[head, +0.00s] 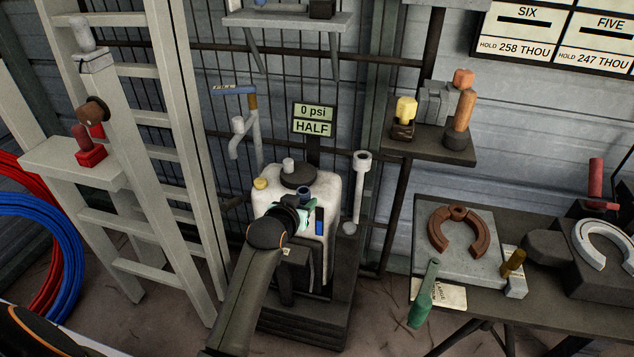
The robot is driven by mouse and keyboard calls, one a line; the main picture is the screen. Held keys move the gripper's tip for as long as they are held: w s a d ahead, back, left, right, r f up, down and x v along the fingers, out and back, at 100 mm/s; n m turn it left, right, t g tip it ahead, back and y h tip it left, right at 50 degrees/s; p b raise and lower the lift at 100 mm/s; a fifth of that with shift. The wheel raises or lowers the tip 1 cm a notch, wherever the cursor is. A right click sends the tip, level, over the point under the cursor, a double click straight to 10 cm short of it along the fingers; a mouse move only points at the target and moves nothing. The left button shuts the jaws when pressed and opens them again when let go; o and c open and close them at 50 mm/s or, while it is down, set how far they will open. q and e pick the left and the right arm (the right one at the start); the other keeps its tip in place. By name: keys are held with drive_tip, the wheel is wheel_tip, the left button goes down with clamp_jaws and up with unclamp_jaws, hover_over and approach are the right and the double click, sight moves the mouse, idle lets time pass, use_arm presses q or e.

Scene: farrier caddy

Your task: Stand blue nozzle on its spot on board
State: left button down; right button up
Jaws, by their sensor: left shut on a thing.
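My left gripper (298,212) is in front of the white tank (270,198), at its upper front, with its arm coming up from below. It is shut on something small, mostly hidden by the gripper. A small dark and blue piece (303,191), apparently the blue nozzle, shows at the fingertips against the tank top. Its lower part is hidden, and I cannot tell whether it touches the tank. I cannot tell for certain which surface is the board. My right gripper is out of view.
The tank has a dark cap (298,176) and stands on a dark stepped base (300,325). A ladder (150,150) stands left, by hoses (60,255). A small shelf (455,148) holds yellow and orange pieces. A bench (480,297) at right holds a horseshoe plate (468,267).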

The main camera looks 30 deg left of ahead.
use_arm(q)
wheel_tip(320, 180, down, 10)
drive_tip(key=s+a+b, duration=0.1)
drive_tip(key=a+b, duration=0.1)
drive_tip(key=shift+s+a+r+y+b, duration=0.2)
drive_tip(key=shift+a+y+b, duration=0.15)
drive_tip(key=shift+a+y, duration=0.05)
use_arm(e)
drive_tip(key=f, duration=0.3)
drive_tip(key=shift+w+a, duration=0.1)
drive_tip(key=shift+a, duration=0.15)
use_arm(q)
wheel_tip(320, 180, down, 2)
drive_tip(key=shift+f, duration=0.25)
wheel_tip(320, 180, down, 3)
drive_tip(key=shift+r+b, duration=0.1)
drive_tip(key=shift+b, duration=0.9)
drive_tip(key=shift+f, duration=0.35)
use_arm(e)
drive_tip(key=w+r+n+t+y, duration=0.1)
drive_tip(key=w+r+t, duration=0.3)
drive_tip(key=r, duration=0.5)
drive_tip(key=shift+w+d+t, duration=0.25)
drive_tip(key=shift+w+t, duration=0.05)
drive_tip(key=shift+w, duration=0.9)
